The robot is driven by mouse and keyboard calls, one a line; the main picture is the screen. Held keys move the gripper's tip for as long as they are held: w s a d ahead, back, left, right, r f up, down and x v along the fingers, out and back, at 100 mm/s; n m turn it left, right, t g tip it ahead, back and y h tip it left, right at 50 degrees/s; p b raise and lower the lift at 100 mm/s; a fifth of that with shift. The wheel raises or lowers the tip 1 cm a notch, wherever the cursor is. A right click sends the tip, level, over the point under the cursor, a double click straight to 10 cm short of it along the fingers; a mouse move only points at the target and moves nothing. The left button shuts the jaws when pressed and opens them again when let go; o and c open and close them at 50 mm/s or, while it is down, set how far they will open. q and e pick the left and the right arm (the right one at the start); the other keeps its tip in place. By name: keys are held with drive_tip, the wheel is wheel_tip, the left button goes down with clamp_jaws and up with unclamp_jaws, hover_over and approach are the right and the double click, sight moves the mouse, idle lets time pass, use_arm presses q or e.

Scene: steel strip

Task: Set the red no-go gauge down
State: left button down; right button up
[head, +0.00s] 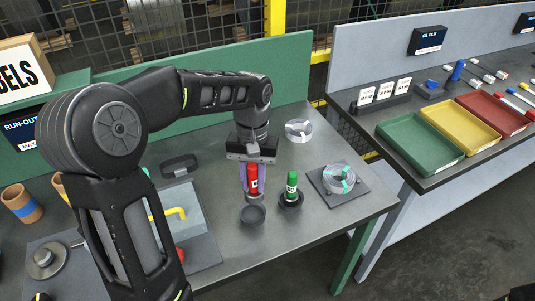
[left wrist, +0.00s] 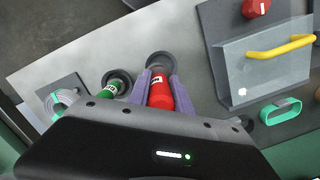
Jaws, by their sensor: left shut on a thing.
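The red no-go gauge (head: 252,178) is upright between the fingers of my left gripper (head: 252,186), which is shut on it. It also shows in the left wrist view (left wrist: 161,95) between the purple fingers. A dark round holder (head: 252,215) is just below and in front of the gauge in the head view; whether the gauge touches it I cannot tell. The green gauge (head: 291,184) stands in a second dark holder (head: 291,200) to the right. My right gripper is not in view.
A coil with green tape (head: 340,180) sits on a dark plate at right. Another coil (head: 298,130) lies behind. A clear cover with a yellow handle (head: 178,213) stands at left. Green, yellow and red trays (head: 420,142) are on the right-hand bench. The bench's front right is clear.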

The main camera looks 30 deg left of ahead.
sight(250, 192)
use_arm(q)
drive_tip(key=shift+s+a+r, duration=0.1)
drive_tip(key=shift+a+r, duration=0.1)
drive_tip(key=shift+r, duration=0.1)
drive_tip(key=shift+s+r, duration=0.1)
drive_tip(key=shift+s, duration=0.35)
drive_tip(key=shift+w, duration=0.2)
wheel_tip(250, 192, down, 5)
drive_tip(key=b, duration=0.3)
drive_tip(key=shift+s+b, duration=0.1)
drive_tip(key=shift+b, duration=0.3)
drive_tip(key=shift+f+b, duration=1)
drive_tip(key=shift+f, duration=0.55)
drive_tip(key=shift+f, duration=0.3)
drive_tip(key=c, duration=1.1)
unclamp_jaws()
